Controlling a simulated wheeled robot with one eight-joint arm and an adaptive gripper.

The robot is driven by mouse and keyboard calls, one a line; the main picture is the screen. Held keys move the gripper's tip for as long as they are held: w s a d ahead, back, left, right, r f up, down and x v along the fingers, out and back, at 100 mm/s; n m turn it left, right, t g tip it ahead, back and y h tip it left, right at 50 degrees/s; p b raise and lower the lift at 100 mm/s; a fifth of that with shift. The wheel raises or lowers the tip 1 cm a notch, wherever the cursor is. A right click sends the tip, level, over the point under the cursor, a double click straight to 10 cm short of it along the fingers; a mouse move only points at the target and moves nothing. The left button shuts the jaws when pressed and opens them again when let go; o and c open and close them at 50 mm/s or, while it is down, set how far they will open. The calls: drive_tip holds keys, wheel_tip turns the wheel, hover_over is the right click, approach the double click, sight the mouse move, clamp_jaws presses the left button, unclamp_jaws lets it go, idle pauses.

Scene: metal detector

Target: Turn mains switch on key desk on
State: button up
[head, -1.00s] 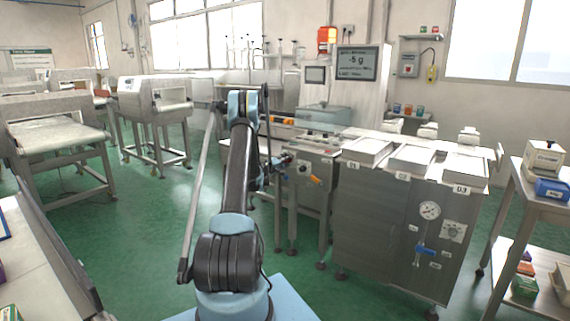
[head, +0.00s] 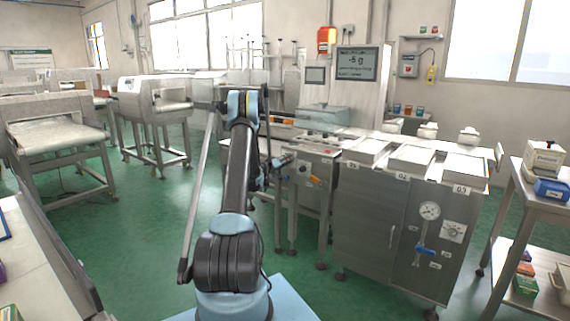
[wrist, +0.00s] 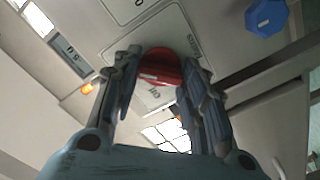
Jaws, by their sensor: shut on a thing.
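The red mains switch knob (wrist: 160,68) sits on a pale label plate (wrist: 148,38) in the wrist view. My gripper (wrist: 160,75) has a finger on each side of the knob and is shut on it. A pale pointer mark shows on the knob, and small lettering lies on the plate below it. I cannot tell for sure which position the knob is in. In the head view my gripper (head: 284,160) is at the steel desk's front panel (head: 312,170), left of the cabinet. The red knob is largely hidden there.
A blue knob (wrist: 266,17) lies to the right in the wrist view. The cabinet (head: 375,220) with a gauge (head: 429,211) stands to the right. A side table (head: 545,193) is at far right. Green floor is clear at left.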

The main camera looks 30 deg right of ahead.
drive_tip(key=shift+a+f, duration=0.1)
drive_tip(key=shift+f, duration=0.05)
drive_tip(key=o, duration=1)
drive_tip(key=shift+f, duration=0.1)
drive_tip(key=shift+o, duration=0.3)
drive_tip(key=v, duration=1.2)
drive_tip(key=shift+w, duration=0.1)
